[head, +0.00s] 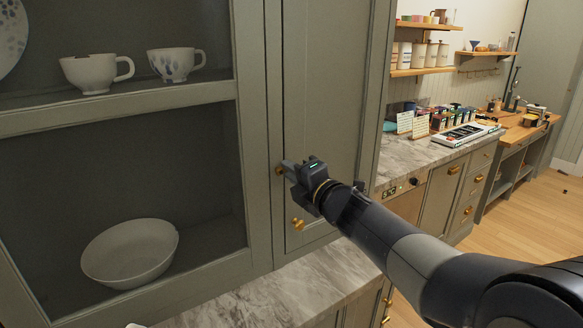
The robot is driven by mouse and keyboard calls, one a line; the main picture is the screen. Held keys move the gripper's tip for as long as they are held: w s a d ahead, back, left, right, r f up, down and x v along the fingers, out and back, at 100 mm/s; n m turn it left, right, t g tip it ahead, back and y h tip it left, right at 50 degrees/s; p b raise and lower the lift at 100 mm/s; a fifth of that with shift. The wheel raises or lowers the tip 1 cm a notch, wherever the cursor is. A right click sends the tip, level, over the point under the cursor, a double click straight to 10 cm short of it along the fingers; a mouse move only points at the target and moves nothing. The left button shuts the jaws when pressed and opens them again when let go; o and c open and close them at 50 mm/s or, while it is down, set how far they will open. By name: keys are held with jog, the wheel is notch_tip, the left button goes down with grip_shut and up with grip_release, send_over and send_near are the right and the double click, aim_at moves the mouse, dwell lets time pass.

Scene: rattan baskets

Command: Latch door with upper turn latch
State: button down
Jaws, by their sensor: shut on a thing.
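A grey-green cabinet door (322,95) with a recessed panel stands closed, or nearly so, in the middle of the head view. The brass upper turn latch (279,171) is at the door's left edge, beside the frame post. My gripper (287,168) reaches in from the right and is shut on this latch. The fingers cover much of it, so its turn angle cannot be told. A second brass fitting (298,223), a knob with a small piece below it, is lower on the door, below my gripper and clear of it.
At left, open shelves hold two cups (90,72) (176,64) and a large bowl (131,252). A marble counter (300,289) runs below the door. Another counter (420,152) with small goods is behind my arm. Wooden floor is open at far right.

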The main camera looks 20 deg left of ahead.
jog(key=shift+f+m+p, duration=0.15)
jog(key=shift+m+p, duration=0.2)
jog(key=shift+m, duration=1.15)
jog(key=c, duration=1.4)
grip_release()
jog(key=shift+d, duration=0.1)
jog(key=b+v, duration=0.1)
jog(key=v, duration=0.9)
jog(key=shift+s+d, duration=0.2)
jog(key=shift+s, duration=0.1)
jog(key=x, duration=1)
jog(key=shift+w+a+p, duration=0.25)
jog(key=shift+w+p, duration=0.05)
jog(key=shift+p, duration=0.15)
